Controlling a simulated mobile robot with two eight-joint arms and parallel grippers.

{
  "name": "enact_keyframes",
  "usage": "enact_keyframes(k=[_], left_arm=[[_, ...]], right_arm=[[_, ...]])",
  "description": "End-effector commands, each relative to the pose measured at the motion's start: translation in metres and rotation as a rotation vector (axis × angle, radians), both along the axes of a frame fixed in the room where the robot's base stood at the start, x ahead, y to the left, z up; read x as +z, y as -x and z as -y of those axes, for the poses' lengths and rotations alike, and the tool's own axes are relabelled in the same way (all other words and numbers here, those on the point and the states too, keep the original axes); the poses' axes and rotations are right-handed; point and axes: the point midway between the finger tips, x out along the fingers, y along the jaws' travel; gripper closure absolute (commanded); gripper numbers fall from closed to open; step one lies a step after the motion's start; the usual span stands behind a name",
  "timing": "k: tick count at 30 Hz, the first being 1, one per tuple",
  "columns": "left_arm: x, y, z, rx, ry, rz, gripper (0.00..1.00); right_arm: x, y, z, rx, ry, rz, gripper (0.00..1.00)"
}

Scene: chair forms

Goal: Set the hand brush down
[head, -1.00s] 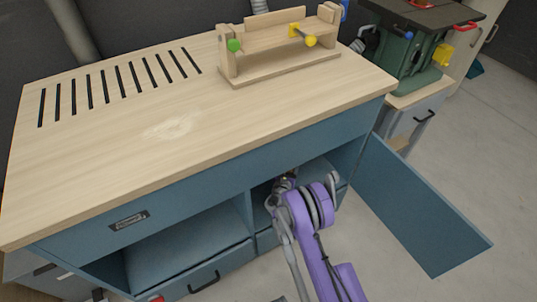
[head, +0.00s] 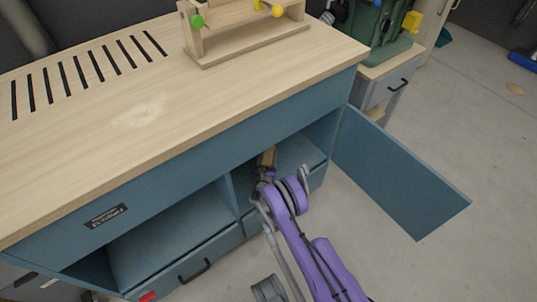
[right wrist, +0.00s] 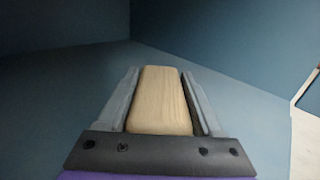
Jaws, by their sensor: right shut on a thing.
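My right gripper (head: 266,173) is at the open right compartment (head: 300,153) of the blue cabinet. It is shut on the hand brush (head: 268,157), of which only a pale wooden part shows. In the right wrist view the wooden part (right wrist: 161,100) lies between the two grey fingers (right wrist: 160,75) and points into the compartment. Blue inner walls and floor surround it. I cannot tell whether the brush touches the compartment floor. Its bristles are not visible. My left gripper is not in view.
The cabinet door (head: 400,172) stands open at the right. A divider (head: 233,192) separates the left compartment (head: 165,235). The wooden worktop (head: 200,105) overhangs above, with a wooden jig (head: 245,35) on it. The concrete floor (head: 470,130) at right is mostly clear.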

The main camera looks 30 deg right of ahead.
Motion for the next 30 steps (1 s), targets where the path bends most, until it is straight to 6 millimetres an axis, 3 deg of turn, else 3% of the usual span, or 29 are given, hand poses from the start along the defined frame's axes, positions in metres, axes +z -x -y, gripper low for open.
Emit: enact_keyframes(k=[3, 4, 9, 20, 30], left_arm=[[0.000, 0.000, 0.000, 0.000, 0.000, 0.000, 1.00], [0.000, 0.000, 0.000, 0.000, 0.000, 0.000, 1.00], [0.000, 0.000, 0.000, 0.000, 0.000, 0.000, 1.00], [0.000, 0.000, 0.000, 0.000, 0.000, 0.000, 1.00], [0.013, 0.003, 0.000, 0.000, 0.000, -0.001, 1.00]], right_arm=[[-0.003, 0.000, 0.000, 0.000, 0.000, 0.000, 0.95], [-0.003, 0.000, 0.000, 0.000, 0.000, 0.000, 0.31], [-0.003, 0.000, 0.000, 0.000, 0.000, 0.000, 0.03], [0.001, 0.000, 0.000, 0.000, 0.000, 0.000, 0.03], [0.002, 0.051, -0.045, 0.003, -0.001, 0.000, 0.03]])
